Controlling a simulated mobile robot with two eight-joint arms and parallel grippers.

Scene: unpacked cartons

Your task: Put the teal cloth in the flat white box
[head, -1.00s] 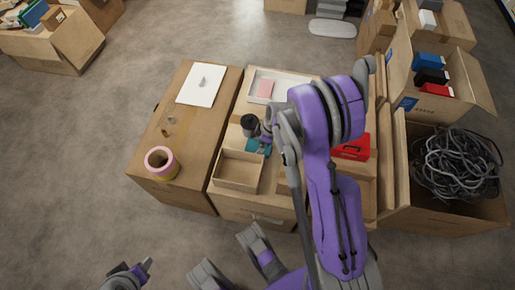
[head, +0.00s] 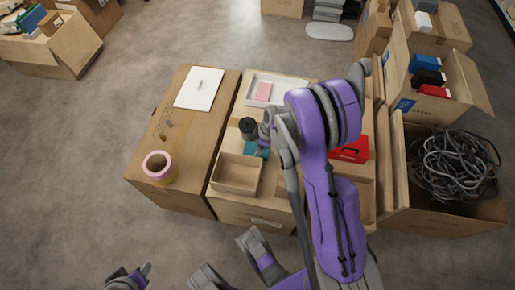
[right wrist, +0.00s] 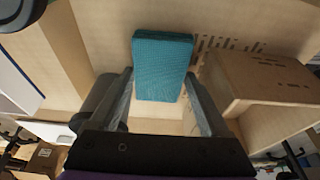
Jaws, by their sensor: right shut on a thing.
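The teal cloth (head: 256,150), a folded block, is on or just above the wooden top, behind a small open tray. My right gripper (head: 262,146) is at it, partly hidden by my arm. In the right wrist view the cloth (right wrist: 163,62) sits between the fingertips of the right gripper (right wrist: 160,80), which is shut on it. I cannot tell whether the cloth is clear of the surface. The flat white box (head: 300,82) is farther back and holds a pink item (head: 264,91). My left gripper (head: 142,272) is low at the left, away from everything; its opening is unclear.
A dark cylinder (head: 248,127) stands close left of the cloth, and the open tray (head: 237,174) is in front. A red case (head: 350,150) is right of my arm. Pink tape (head: 159,166) and a white sheet (head: 199,88) lie on the left carton. A cable box stands right.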

